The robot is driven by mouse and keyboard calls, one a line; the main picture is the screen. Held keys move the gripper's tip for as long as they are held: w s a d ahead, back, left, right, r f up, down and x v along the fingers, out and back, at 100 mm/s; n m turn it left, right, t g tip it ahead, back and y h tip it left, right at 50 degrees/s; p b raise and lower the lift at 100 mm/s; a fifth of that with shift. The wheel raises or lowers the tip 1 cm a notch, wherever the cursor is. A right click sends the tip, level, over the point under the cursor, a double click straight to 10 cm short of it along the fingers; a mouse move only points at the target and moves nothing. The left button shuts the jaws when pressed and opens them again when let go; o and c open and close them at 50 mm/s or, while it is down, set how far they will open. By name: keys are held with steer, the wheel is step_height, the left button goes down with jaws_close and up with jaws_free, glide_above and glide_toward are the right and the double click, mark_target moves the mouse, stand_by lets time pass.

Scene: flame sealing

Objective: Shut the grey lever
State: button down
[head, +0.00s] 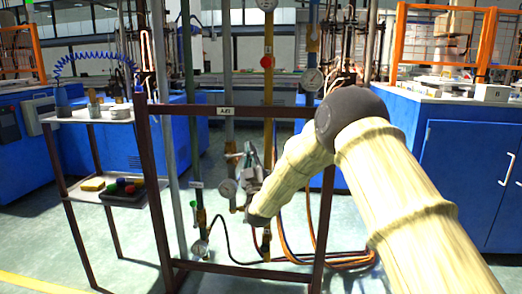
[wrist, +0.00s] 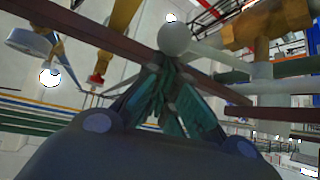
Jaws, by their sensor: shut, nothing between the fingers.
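A pale grey round knob (wrist: 174,38) shows in the wrist view, with a pale grey rod running from it to the right; it looks like the grey lever. My gripper (wrist: 172,66) is shut and empty. Its teal fingertips are just below the knob in the picture; I cannot tell whether they touch it. In the head view my gripper (head: 248,156) is inside the dark frame, among the pipes, with its fingers pointing up. The lever is too small and cluttered there to make out surely.
A dark brown frame (head: 150,190) surrounds the pipes. Orange hoses (head: 345,260) lie low. A side rack (head: 92,118) stands left, and a blue cabinet (head: 462,175) stands right.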

steer(key=shift+s+d+f+m, duration=0.1)
steer(key=shift+d+f+m, duration=0.15)
steer(key=shift+f, duration=0.55)
steer(key=shift+s+d+f+m, duration=0.1)
steer(key=shift+d+f+m, duration=0.15)
steer(key=shift+f, duration=0.6)
step_height(320, 180, up, 4)
steer(key=s+p, duration=0.1)
steer(key=p, duration=0.1)
steer(key=s+a+f+p, duration=0.1)
steer(key=s+f+p, duration=0.1)
steer(key=s+f, duration=0.5)
steer(key=shift+s+a+f, duration=0.2)
steer(key=shift+s+a, duration=0.05)
steer(key=shift+a, duration=0.15)
